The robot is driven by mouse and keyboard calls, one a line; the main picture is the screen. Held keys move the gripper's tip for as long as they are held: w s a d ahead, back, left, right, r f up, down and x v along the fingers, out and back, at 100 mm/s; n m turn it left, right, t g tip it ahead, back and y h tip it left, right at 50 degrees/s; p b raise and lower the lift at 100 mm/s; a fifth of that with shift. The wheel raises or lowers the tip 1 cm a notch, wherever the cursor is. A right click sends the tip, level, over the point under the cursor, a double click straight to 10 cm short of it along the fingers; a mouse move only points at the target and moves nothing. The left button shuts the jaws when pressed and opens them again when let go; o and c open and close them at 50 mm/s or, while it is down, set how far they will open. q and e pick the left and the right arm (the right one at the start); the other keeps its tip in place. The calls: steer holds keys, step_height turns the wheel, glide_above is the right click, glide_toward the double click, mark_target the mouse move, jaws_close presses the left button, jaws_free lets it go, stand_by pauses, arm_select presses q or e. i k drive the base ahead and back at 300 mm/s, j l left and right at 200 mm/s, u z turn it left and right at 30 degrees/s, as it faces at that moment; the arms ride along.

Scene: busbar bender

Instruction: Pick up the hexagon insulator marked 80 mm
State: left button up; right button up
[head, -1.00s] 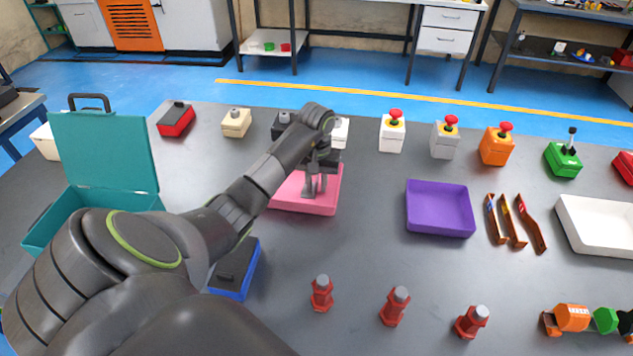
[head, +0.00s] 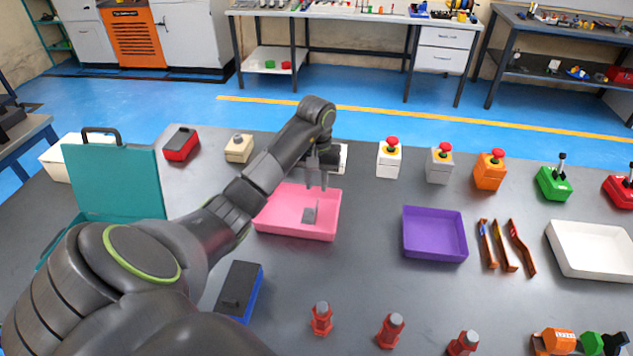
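Three red insulators with grey tops stand upright along the front of the table: a left one (head: 321,318), a middle one (head: 391,330) and a right one (head: 463,343). No size marking is readable on them. My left gripper (head: 317,186) is far from them, above the back right part of a pink tray (head: 270,222). Its two fingers point down and look apart, with nothing between them. A small grey piece (head: 309,214) lies in the tray below the fingers. My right gripper is out of view.
A purple tray (head: 435,234), copper strips (head: 506,246) and a white tray (head: 590,250) lie to the right. A blue-and-black box (head: 239,289) sits beside my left arm. Button boxes line the back. An orange piece (head: 556,341) stands front right.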

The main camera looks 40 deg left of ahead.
mark_target(322, 326)
steer(key=k+l, duration=1.2)
steer(key=l, duration=0.1)
